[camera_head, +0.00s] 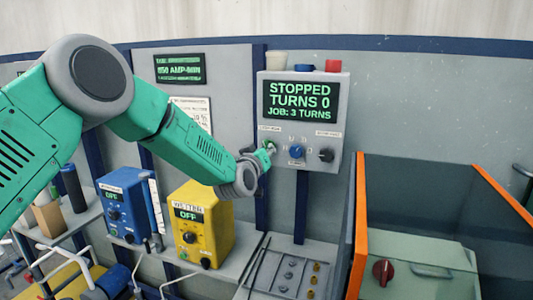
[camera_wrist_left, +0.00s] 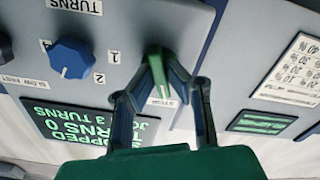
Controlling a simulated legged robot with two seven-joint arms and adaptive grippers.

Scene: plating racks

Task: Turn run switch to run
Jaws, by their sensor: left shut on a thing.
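The grey control box (camera_head: 342,95) stands at upper middle in the head view. Its display (camera_head: 300,101) reads STOPPED, TURNS 0, JOB: 3 TURNS, and shows upside down in the wrist view (camera_wrist_left: 95,125). The run switch (camera_wrist_left: 154,51) is a small green piece on the panel face, left of the blue knob (camera_head: 296,151) in the head view. My left gripper (camera_head: 266,150) is at the switch with its fingertips (camera_wrist_left: 158,70) closed together on it. The fingers mostly hide the switch, so its exact setting cannot be told. My right gripper is not in view.
A black knob (camera_head: 326,155) sits right of the blue knob. A yellow box (camera_head: 218,232) and a blue box (camera_head: 126,190), both showing OFF, stand on the bench below my left arm. An orange-edged tank (camera_head: 361,215) with a red knob (camera_head: 382,272) is at right.

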